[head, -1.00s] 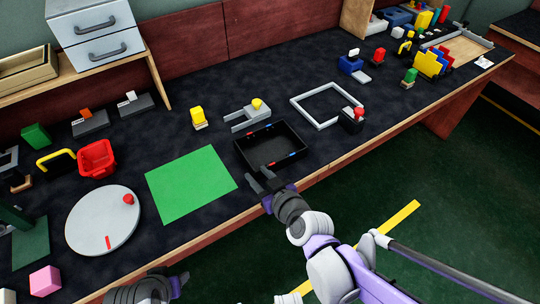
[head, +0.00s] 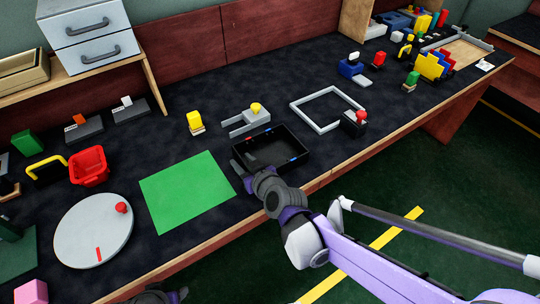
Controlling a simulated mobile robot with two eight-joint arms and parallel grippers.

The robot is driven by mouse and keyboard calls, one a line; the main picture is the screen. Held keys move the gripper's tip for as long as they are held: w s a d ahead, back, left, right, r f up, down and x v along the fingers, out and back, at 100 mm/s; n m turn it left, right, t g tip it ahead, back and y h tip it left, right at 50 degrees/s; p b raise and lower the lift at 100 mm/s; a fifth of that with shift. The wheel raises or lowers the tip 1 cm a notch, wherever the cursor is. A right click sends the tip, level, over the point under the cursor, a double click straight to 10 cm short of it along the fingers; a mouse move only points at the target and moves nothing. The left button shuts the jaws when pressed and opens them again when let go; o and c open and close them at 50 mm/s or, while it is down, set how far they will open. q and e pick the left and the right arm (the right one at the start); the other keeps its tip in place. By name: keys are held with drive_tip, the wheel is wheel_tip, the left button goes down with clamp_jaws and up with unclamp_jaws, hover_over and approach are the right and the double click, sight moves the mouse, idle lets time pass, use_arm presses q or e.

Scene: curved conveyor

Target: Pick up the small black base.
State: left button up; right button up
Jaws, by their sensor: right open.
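A small black base (head: 350,125) with a red round knob on top stands on the dark table, beside the near right corner of a grey square frame (head: 300,118). My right gripper (head: 242,165) is open, with its fingers at the left near corner of a shallow black tray (head: 302,162). It is well to the left of the black base, and nothing shows between its fingers. The tray's left near corner is partly hidden by the gripper. My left gripper (head: 178,295) is only partly visible at the bottom edge, and its jaws are unclear.
A green mat (head: 187,190) lies left of my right gripper. A grey round plate (head: 85,240), a red bin (head: 89,177) and a yellow-handled black item (head: 46,168) are further left. A grey fork-shaped holder (head: 255,118) stands behind the tray. The table's wooden front edge (head: 330,170) runs diagonally.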

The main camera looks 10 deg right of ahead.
clamp_jaws()
idle(1.3)
